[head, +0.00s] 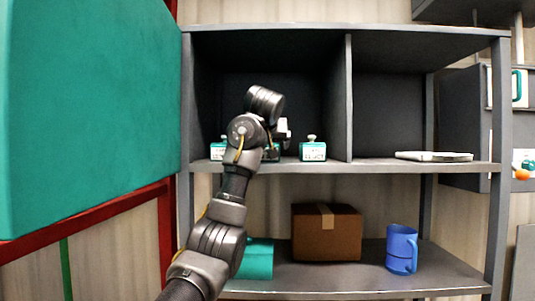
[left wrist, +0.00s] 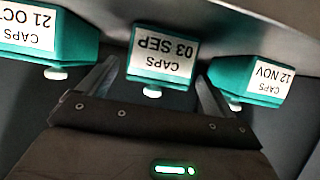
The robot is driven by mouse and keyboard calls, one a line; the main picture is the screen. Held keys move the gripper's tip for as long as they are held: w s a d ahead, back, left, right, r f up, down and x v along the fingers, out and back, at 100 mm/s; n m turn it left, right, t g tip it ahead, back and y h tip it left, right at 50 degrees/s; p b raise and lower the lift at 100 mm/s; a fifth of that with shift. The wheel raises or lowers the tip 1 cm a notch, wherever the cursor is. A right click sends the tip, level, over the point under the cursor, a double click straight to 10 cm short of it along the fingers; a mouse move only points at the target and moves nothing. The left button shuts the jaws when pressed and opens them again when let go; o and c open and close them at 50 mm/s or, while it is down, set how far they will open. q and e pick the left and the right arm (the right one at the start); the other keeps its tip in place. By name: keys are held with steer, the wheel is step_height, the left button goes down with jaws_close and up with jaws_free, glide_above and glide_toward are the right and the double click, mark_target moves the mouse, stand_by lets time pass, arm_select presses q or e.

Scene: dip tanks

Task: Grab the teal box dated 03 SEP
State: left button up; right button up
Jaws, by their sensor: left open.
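The teal box labelled CAPS 03 SEP (left wrist: 163,55) is in the middle of the left wrist view, which shows the labels upside down. It has a white label and a pale knob. My left gripper (left wrist: 156,72) is open, with one finger on each side of this box. I cannot tell whether the fingers touch it. In the head view my left gripper (head: 284,130) is at the upper shelf and mostly hides the middle teal box (head: 273,153). My right gripper is not in view.
Teal boxes dated 21 OCT (left wrist: 60,35) and 12 NOV (left wrist: 250,80) stand close on either side. The grey shelf (head: 375,170) has a divider (head: 343,100) right of the boxes. Below are a cardboard box (head: 327,235) and a blue mug (head: 401,250).

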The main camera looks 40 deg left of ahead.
arm_select(q)
steer(key=shift+w, duration=0.1)
steer(key=p+x, duration=0.4)
steer(key=x, duration=0.1)
steer(key=shift+f, duration=0.25)
steer(key=shift+d, duration=0.25)
steer(key=shift+c, duration=1.3)
steer(key=c, duration=0.8)
steer(key=shift+c, duration=0.2)
